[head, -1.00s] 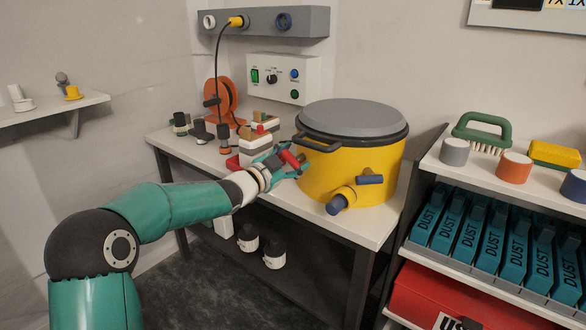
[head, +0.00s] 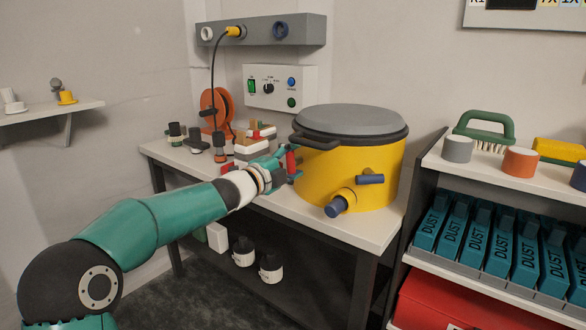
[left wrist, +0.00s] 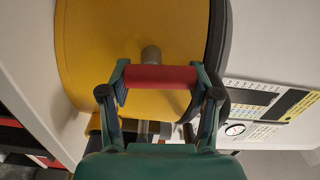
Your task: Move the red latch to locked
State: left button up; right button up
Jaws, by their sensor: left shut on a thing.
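The red latch (head: 291,161) is on the left side of the yellow drum (head: 343,170) and stands about upright in the head view. My left gripper (head: 282,168) is at the drum's side, shut on the latch. In the left wrist view the latch's red bar (left wrist: 160,77) lies across between the two fingertips of my left gripper (left wrist: 160,74), with a grey stub on the drum behind it. The fingers partly hide the latch in the head view. My right gripper is not in view.
A shelf of dust boxes (head: 498,240) is at right. The bench's front right top is clear.

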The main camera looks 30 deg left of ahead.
pick_arm(q)
jog(key=shift+d+f+m, duration=0.2)
jog(key=shift+f+m, duration=0.2)
jog(key=shift+m, duration=0.2)
jog(key=shift+b, duration=0.3)
jog(key=o, duration=1.1)
jog(key=shift+o, duration=0.3)
jog(key=shift+r, duration=0.15)
jog(key=shift+a+r, duration=0.1)
jog(key=s, duration=0.8)
jog(key=shift+a+f, duration=0.2)
jog(key=shift+a, duration=0.05)
